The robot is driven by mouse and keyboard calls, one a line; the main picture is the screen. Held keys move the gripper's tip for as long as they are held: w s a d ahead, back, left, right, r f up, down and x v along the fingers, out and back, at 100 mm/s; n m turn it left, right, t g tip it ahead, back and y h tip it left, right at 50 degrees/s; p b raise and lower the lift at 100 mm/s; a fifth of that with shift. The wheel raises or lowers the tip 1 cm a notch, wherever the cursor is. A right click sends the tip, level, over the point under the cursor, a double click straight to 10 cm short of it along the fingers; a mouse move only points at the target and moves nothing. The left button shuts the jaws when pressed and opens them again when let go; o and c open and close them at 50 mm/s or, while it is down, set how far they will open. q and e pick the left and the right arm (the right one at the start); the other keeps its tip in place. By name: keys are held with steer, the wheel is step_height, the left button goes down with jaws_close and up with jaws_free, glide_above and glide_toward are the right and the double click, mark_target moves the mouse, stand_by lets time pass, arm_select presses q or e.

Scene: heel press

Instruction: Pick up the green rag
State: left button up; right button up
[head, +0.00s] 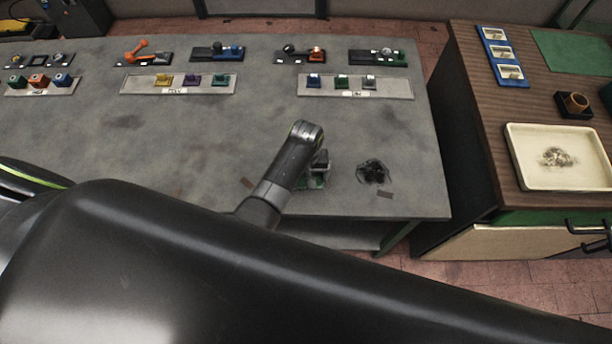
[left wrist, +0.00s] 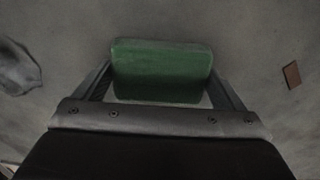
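The green rag (left wrist: 162,71) is a thick, folded block on the grey table, seen in the left wrist view between the fingers of my left gripper (left wrist: 161,78). The fingers are spread, one close along each side of the rag; whether they touch it I cannot tell. In the head view my left gripper (head: 320,164) points down near the table's front edge. Only a small green part of the rag (head: 314,183) shows under it, the rest hidden by my arm. My right gripper is not in view.
Trays of small coloured parts (head: 355,86) line the back. A brown side bench (head: 480,130) with a cream tray (head: 522,178) stands at right. The table's middle is clear.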

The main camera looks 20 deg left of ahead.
arm_select(q)
steer(key=shift+c, duration=1.1)
steer(key=shift+r, duration=0.1)
